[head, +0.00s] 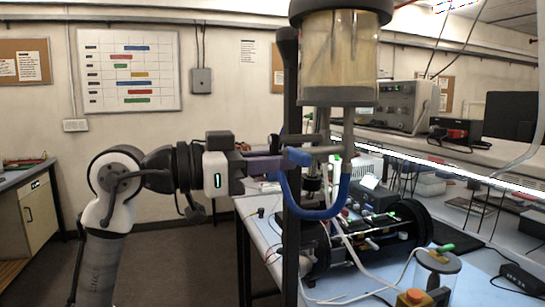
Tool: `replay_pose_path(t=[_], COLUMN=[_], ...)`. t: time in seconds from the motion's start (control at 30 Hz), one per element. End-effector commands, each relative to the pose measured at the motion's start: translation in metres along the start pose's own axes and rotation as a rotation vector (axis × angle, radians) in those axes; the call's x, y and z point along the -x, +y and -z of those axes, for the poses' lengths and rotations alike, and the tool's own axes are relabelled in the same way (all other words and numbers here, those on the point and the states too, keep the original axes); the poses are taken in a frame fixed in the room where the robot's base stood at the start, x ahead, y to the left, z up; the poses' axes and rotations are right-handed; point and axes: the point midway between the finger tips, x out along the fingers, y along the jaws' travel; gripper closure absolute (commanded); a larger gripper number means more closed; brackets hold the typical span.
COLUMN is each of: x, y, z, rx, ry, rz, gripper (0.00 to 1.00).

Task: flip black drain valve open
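A clear cylinder (340,58) with yellowish contents and a black cap hangs upright at top centre-right, beside a tall black post (291,110). Metal pipework (330,140) runs below it. A blue tube (318,214) curves in a U beneath. A small dark fitting (312,184) shows under the pipework; I cannot tell whether it is the black drain valve or how its lever stands. My gripper (284,162) reaches in from the left with purplish-blue fingers close to the post and pipework. Its fingertips overlap these parts, so contact and finger gap are unclear.
A pale bench (262,237) carries a large black-ringed cylinder (408,225) lying on its side, with cables and tubes. A jar with a dark lid (436,270) stands at front right. Instruments (408,105) fill the shelf behind. Floor is clear at left.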

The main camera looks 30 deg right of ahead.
Motion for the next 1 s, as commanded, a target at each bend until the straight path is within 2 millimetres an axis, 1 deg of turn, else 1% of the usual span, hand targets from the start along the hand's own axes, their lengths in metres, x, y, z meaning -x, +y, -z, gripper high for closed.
replay_pose_path(t=[0.1, 0.2, 0.5, 0.53, 0.67, 1.0], x=[-0.0001, 0.0, 0.0001, 0.0001, 0.0001, 0.0028], y=[0.0025, 0.0031, 0.0033, 0.0033, 0.0033, 0.0031], z=[0.0013, 0.0009, 0.0006, 0.0005, 0.0005, 0.0], rx=[0.073, 0.105, 0.112, 0.112, 0.111, 0.11], ry=[0.001, 0.001, 0.001, 0.001, 0.001, 0.001], rz=[-0.002, 0.0, 0.0, 0.0, 0.0, 0.001], gripper=[1.0, 1.0, 1.0, 0.82, 0.65, 0.65])
